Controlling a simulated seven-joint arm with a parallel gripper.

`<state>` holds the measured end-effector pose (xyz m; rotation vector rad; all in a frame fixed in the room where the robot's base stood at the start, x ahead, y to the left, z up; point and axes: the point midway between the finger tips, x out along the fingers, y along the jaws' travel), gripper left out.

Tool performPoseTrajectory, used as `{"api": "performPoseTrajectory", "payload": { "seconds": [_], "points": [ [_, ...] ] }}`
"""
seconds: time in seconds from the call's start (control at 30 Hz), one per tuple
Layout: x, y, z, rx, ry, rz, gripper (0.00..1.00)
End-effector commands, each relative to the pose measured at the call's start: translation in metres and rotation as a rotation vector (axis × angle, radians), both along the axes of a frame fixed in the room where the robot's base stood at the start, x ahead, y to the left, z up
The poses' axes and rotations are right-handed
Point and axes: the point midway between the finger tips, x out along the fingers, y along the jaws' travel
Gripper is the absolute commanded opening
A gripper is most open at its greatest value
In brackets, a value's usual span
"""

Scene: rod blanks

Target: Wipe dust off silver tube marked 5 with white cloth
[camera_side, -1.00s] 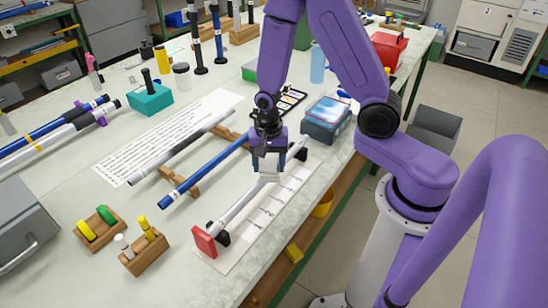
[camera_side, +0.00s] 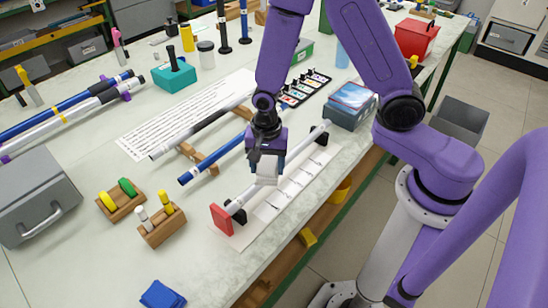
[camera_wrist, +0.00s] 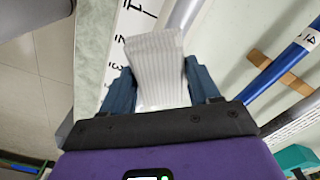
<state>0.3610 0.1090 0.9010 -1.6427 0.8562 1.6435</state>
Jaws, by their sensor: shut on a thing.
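A silver tube (camera_side: 301,150) lies slanted in black supports above a white marked sheet, its near end by a red block (camera_side: 221,219). I cannot read a 5 on it. My gripper (camera_side: 267,164) is over the tube's middle, nearer the red-block end, shut on a white cloth (camera_side: 265,177). The cloth appears to lie against the tube; contact is not clear. In the wrist view the ribbed cloth (camera_wrist: 156,65) sits between the fingers of my gripper (camera_wrist: 160,88) and hides part of the silver tube (camera_wrist: 186,15).
A blue tube (camera_side: 215,162) and a grey one (camera_side: 190,135) rest on wooden supports to the left. A blue box (camera_side: 350,106) stands right of the tube's far end. Small wooden racks (camera_side: 161,232) and a blue cloth (camera_side: 162,295) are in front. The table edge is close on the right.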

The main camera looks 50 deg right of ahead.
Motion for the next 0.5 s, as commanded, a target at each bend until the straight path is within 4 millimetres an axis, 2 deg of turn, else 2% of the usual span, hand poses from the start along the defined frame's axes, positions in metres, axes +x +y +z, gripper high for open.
{"api": "performPoseTrajectory", "payload": {
  "seconds": [0.07, 0.5],
  "points": [
    [0.0, 0.009, 0.0, 0.001, -0.001, 0.004, 0.33],
    [0.0, -0.036, 0.0, -0.001, 0.002, -0.002, 0.33]
  ]
}}
